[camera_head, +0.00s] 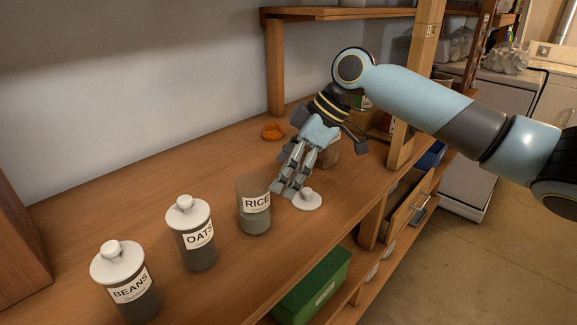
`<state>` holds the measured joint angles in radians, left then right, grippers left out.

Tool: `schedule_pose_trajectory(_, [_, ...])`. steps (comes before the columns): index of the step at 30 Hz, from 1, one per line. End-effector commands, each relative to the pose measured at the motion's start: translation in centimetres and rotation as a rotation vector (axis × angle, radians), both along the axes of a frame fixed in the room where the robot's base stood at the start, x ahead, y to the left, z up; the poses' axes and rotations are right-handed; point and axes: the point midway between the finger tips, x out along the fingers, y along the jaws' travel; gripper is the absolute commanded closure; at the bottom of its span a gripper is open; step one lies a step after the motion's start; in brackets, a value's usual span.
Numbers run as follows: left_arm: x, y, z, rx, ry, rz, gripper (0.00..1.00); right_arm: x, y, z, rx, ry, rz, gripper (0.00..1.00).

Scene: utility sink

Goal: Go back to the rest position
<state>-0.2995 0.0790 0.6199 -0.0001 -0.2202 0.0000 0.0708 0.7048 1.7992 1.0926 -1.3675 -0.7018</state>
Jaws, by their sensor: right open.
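My right gripper (284,188) comes in from the right on its blue and grey arm. Its fingers point down, just above and behind a white round lid (308,202). It is open and holds nothing that I can see; I cannot tell whether a fingertip touches the lid. The lid lies knob up on the wooden shelf top, beside the RICE jar (254,207), which stands upright and uncovered. My left gripper is not in view.
The OATS jar (198,240) and the BEANS jar (130,290) stand lidded at the front left. An orange item (272,131) lies behind the gripper. A brownish block (330,153) is partly hidden by it. A green box (313,288) sits below. The rear left top is bare.

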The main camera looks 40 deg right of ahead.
Motion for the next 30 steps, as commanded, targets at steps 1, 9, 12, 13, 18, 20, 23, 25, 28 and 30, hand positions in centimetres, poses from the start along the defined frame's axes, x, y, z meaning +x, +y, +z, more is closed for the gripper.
schedule_pose_trajectory(1, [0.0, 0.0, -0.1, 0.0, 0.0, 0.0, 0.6, -0.2, -0.4, 0.4, -0.004, 0.0, 0.001, 0.11])
schedule_pose_trajectory(9, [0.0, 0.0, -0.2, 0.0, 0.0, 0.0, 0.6, -0.6, -0.6, 1.4, 0.001, 0.002, 0.0, 0.11])
schedule_pose_trajectory(12, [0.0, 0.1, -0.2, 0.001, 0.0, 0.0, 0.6, -0.6, -0.6, 1.4, 0.001, 0.002, 0.0, 0.11])
schedule_pose_trajectory(13, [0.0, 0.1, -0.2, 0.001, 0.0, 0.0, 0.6, -0.6, -0.6, 1.4, 0.001, 0.001, 0.0, 0.11])
schedule_pose_trajectory(18, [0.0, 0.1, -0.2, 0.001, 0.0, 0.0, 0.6, -0.6, -0.6, 1.3, 0.001, 0.001, 0.0, 0.11])
schedule_pose_trajectory(20, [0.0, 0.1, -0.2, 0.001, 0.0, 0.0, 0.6, -0.6, -0.6, 1.3, 0.001, 0.001, 0.0, 0.11])
schedule_pose_trajectory(23, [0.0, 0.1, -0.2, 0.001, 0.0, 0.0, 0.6, -0.6, -0.5, 1.2, 0.001, 0.002, -0.001, 0.11])
schedule_pose_trajectory(25, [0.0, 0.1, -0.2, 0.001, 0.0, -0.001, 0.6, -1.2, 0.0, 0.6, -0.004, 0.014, -0.007, 0.11])
schedule_pose_trajectory(28, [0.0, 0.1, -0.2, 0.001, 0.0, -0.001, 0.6, -3.6, 2.3, -1.9, -0.025, 0.053, -0.037, 0.11])
schedule_pose_trajectory(30, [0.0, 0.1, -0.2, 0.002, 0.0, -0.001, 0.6, -6.3, 4.4, -4.1, -0.052, 0.091, -0.091, 0.11])
